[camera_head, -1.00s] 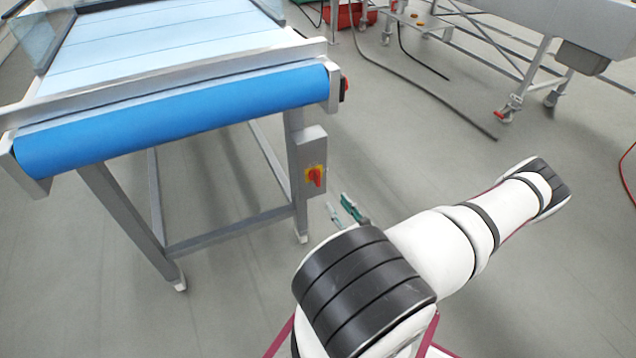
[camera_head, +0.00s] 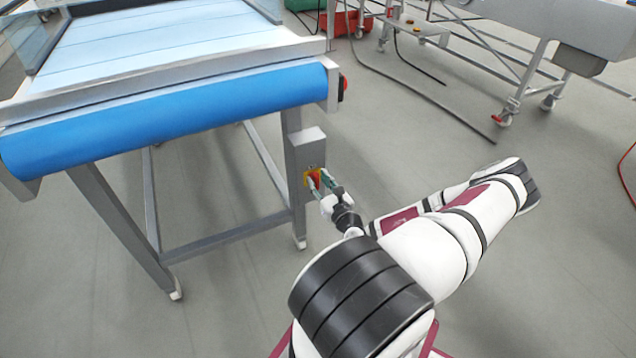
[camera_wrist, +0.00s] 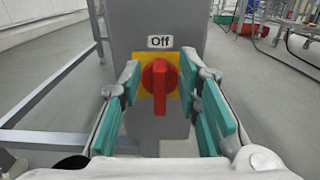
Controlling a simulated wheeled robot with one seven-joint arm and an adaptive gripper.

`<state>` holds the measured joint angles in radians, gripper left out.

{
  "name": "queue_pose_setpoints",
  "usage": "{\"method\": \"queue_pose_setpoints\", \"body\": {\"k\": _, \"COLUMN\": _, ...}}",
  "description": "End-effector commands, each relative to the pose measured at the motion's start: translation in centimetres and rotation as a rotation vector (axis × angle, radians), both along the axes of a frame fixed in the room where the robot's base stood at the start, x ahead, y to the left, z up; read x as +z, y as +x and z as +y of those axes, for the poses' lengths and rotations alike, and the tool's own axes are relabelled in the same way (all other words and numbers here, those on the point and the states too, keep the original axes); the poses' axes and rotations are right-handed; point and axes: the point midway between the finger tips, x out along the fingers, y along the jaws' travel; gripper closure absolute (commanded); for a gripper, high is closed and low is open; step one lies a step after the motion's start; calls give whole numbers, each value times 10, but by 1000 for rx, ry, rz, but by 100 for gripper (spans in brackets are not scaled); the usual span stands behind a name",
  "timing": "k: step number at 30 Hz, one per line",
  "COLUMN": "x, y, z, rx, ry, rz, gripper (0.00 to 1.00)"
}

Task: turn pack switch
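The pack switch (camera_wrist: 159,84) is a red rotary handle on a yellow plate, on a grey box (camera_wrist: 156,32) fixed to the conveyor's leg. Its handle stands upright and vertical, and a label above it reads "Off" (camera_wrist: 160,41). In the head view the switch (camera_head: 313,178) is partly hidden by my gripper (camera_head: 321,186). My gripper also shows in the wrist view (camera_wrist: 165,97), with green-padded fingers open on the left and right of the red handle. A gap shows between the handle and the pads on both sides.
The conveyor (camera_head: 160,118) with its blue roller end stands at the left. A red button (camera_head: 344,84) sits on its right side, above the box. Another metal frame (camera_head: 540,70) and a dark cable on the floor lie at the back right.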

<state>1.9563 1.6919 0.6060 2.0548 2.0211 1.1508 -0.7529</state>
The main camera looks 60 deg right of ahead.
Motion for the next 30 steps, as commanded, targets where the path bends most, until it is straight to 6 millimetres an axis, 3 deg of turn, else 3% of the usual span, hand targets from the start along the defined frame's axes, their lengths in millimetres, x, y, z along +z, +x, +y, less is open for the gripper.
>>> {"method": "queue_pose_setpoints", "body": {"k": 11, "x": 0, "y": 5, "z": -3, "rx": 0, "ry": 0, "rz": 0, "gripper": 69}}
{"method": "queue_pose_setpoints", "body": {"k": 15, "x": 0, "y": 4, "z": -3, "rx": 0, "ry": 0, "rz": 0, "gripper": 100}}
{"method": "queue_pose_setpoints", "body": {"k": 30, "x": 2, "y": 4, "z": -3, "rx": 3, "ry": 64, "rz": -38, "gripper": 100}}
